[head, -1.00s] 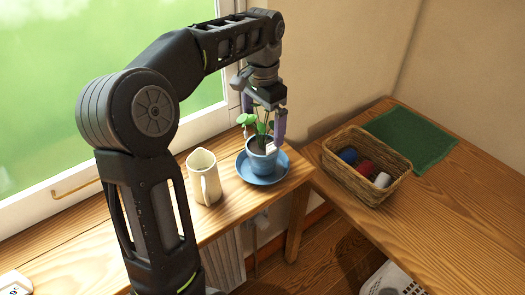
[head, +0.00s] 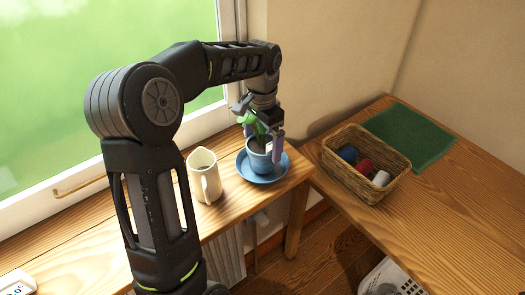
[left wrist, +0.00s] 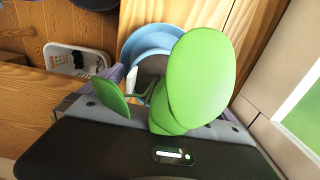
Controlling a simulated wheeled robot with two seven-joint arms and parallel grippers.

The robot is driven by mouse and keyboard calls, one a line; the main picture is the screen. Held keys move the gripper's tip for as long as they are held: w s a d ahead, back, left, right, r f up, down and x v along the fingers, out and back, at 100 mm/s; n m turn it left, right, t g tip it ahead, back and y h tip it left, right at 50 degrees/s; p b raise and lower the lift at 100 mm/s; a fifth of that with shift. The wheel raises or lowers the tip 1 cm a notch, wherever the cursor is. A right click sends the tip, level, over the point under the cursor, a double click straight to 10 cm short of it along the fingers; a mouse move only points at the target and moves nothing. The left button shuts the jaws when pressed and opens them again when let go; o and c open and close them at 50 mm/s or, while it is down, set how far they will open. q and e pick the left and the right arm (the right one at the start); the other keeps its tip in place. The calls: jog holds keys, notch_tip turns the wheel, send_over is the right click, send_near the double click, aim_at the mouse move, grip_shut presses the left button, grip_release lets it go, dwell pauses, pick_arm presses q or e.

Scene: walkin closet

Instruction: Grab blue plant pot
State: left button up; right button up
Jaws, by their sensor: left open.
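The blue plant pot (head: 259,163) holds a green leafy plant and stands upright on a blue saucer (head: 281,169) on the wooden sill. My left gripper (head: 264,150) points down over the pot with its fingers open, one on each side of the plant near the rim. In the left wrist view, large green leaves (left wrist: 200,75) cover much of the pot, and a light blue rim (left wrist: 150,42) shows behind them. Whether the fingers touch the pot is hidden. My right gripper is not in view.
A cream pitcher (head: 204,177) stands on the sill just left of the saucer. A wicker basket (head: 340,181) with rolled cloths and a green mat (head: 411,138) lie on the right-hand table. A white basket (head: 390,280) is on the floor. The window is behind the sill.

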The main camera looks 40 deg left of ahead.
aim_at(263, 143)
pick_arm(q)
jog(key=shift+f, duration=0.65)
jog(key=shift+c, duration=0.2)
jog(key=c, duration=1.9)
jog(key=shift+r, duration=0.15)
notch_tip(263, 143, up, 10)
jog(key=shift+f, duration=0.1)
